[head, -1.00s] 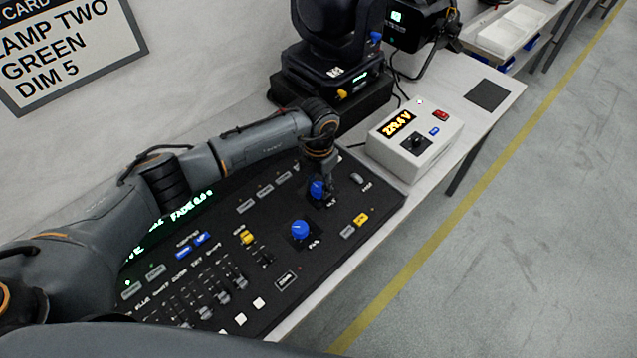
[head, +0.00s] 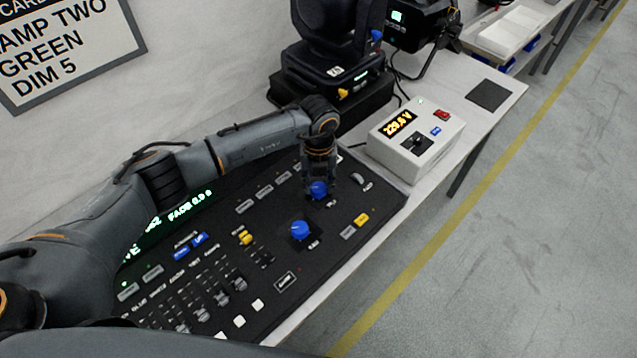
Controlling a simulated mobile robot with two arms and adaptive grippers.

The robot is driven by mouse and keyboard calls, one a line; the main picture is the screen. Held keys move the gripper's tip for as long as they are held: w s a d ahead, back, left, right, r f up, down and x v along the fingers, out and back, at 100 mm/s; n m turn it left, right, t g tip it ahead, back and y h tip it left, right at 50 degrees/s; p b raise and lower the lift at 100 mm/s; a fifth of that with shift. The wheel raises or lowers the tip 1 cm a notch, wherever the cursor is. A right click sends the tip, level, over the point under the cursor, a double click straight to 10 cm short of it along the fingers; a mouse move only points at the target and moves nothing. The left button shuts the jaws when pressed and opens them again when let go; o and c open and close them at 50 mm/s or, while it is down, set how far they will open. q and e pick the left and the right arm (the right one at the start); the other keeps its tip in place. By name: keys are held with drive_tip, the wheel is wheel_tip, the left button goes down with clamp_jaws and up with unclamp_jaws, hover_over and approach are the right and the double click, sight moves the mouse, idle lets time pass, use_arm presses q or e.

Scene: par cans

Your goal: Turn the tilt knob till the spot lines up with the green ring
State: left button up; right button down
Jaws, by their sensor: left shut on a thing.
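My left gripper (head: 319,182) points down at the upper blue knob (head: 318,190) on the black lighting console (head: 335,252). It is shut on that knob, and its fingers hide part of it. The knob's label is too small to read, so I cannot tell by it which knob is the tilt knob. A second blue knob (head: 300,230) sits nearer the front, apart from the gripper. The spot and the green ring are not in view. My right gripper is not in view.
A white box with a voltage display (head: 435,150) stands right of the console. A moving-head lamp (head: 335,40) on a black case and another lamp (head: 420,25) stand behind. A card sign (head: 60,50) hangs on the wall. The grey floor (head: 520,240) at right is clear.

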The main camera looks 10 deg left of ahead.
sight(319, 188)
use_arm(q)
drive_tip(key=shift+n, duration=0.5)
drive_tip(key=o, duration=1.2)
drive_tip(key=shift+c, duration=0.2)
wheel_tip(319, 188, up, 12)
drive_tip(key=shift+d+f, duration=0.1)
